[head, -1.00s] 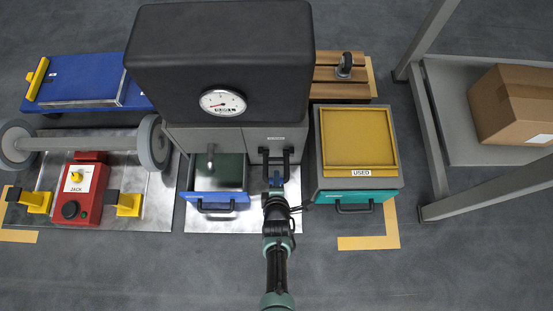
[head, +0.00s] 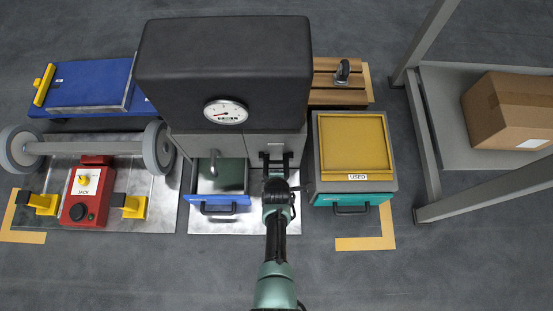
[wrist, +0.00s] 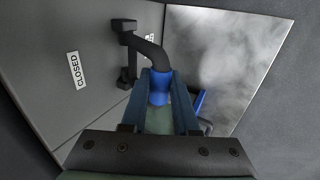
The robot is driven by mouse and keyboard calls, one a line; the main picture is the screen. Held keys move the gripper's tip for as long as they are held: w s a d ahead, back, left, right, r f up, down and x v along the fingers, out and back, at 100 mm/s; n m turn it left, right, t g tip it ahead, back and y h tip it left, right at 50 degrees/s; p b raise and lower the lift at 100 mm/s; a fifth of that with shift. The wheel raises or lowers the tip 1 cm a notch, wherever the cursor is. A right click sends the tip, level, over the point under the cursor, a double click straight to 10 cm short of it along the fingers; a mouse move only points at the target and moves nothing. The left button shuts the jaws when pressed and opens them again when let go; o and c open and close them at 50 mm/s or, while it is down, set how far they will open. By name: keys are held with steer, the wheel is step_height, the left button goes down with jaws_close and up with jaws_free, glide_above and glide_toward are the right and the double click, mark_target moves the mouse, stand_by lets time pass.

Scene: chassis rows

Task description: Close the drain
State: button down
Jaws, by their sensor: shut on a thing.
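The drain fitting is a black lever (wrist: 148,50) with a blue end (wrist: 159,88) on the grey cabinet front; its black part also shows in the head view (head: 276,157). My gripper (wrist: 160,97) is shut on the blue end, one finger on each side. In the head view my gripper (head: 277,178) is in front of the cabinet's right half and hides the blue end. A white CLOSED label (wrist: 77,70) is on the grey panel beside the lever. A second label behind the lever is mostly hidden.
The black tank (head: 224,75) with a round gauge (head: 226,112) is above the cabinet. A blue-fronted drawer (head: 220,200) stands open left of my gripper, under a grey spout (head: 214,162). The yellow-topped USED bin (head: 355,145) is to the right. The floor in front is clear.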

steer(key=shift+w+r+g, duration=0.1)
steer(key=shift+r+g, duration=0.1)
steer(key=shift+g, duration=0.1)
steer(key=c, duration=0.7)
jaws_free()
steer(key=p+v, duration=0.9)
steer(key=v, duration=0.4)
steer(key=shift+p, duration=0.4)
